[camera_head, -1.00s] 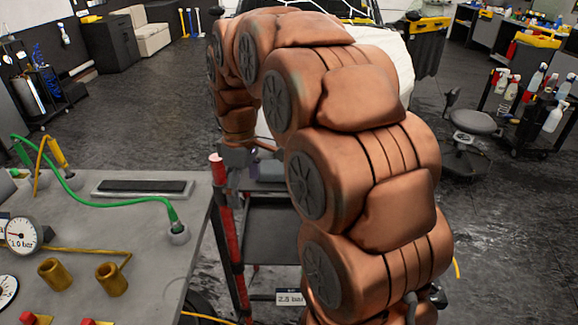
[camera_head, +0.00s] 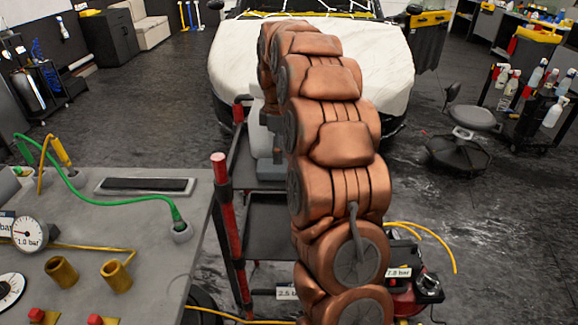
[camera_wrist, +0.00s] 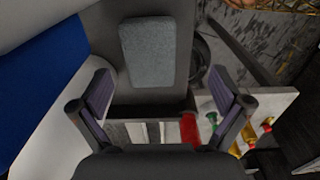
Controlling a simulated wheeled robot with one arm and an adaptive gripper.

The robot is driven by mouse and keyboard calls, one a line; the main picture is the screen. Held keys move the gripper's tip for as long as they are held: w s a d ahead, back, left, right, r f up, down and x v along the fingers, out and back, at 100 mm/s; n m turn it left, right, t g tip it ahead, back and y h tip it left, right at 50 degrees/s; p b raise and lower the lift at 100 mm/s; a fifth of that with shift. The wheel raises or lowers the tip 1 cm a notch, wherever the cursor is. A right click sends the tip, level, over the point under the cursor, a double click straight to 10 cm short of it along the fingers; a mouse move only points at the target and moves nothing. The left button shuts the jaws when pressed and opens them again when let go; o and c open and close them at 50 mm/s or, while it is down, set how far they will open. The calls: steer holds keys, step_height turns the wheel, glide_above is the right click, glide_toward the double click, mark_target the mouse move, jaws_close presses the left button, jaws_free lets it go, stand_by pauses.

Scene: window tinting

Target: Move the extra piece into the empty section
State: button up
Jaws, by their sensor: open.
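In the wrist view, my gripper (camera_wrist: 160,92) is open, its two fingers well apart with nothing held between them. A grey, rounded block (camera_wrist: 148,52) lies on a dark grey surface (camera_wrist: 112,70) beyond the fingertips, roughly between them in the picture. Nearer, below the fingertips in the picture, is a narrow strip with pale upright bars (camera_wrist: 140,131). I cannot tell which part is the empty section. In the head view, the gripper is mostly hidden behind my arm, above the cart.
A large white and blue object (camera_wrist: 32,75) fills the wrist view's left side. The black cart (camera_head: 270,225) has red posts (camera_head: 224,190). The grey bench (camera_head: 150,240) with gauges and hoses stands at left. A covered car (camera_head: 230,60) is behind.

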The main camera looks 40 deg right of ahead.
mark_target(277, 167)
steer(key=shift+w+a+f+p, duration=0.1)
steer(key=shift+f+p, duration=0.7)
steer(key=shift+f, duration=1.05)
steer(key=shift+w+a+f+p, duration=0.1)
steer(key=shift+f+p, duration=0.7)
steer(key=shift+f, duration=1)
steer(key=shift+r, duration=0.15)
steer(key=c, duration=1.4)
